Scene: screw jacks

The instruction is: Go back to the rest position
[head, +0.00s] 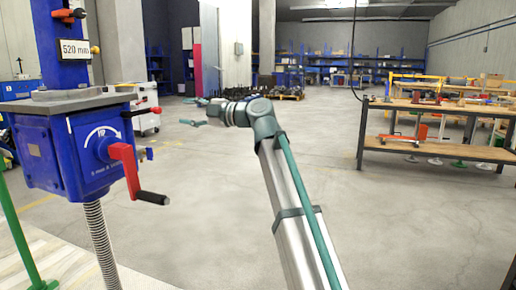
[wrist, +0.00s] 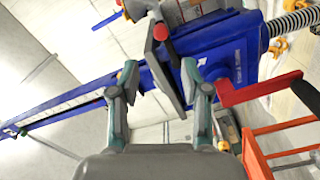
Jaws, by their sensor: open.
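The blue screw jack (head: 65,150) stands at the left of the head view. It has a red crank (head: 124,168) with a black handle, a grey top plate (head: 62,102) and a threaded spindle below. A "520 mm" sign (head: 75,48) is on its blue column. My gripper (head: 187,111) is open and empty, to the right of the jack and apart from it. In the wrist view my gripper (wrist: 160,78) has its two fingers spread. The jack (wrist: 220,55) lies behind them, tilted in the picture, with its red crank (wrist: 260,90) to the right.
A wooden workbench (head: 440,108) with tools and small jacks stands at the right. Blue shelving (head: 345,70) is at the back. A white cabinet (head: 146,115) stands behind the jack. The concrete floor in the middle is clear. In the wrist view an orange frame (wrist: 256,155) is at lower right.

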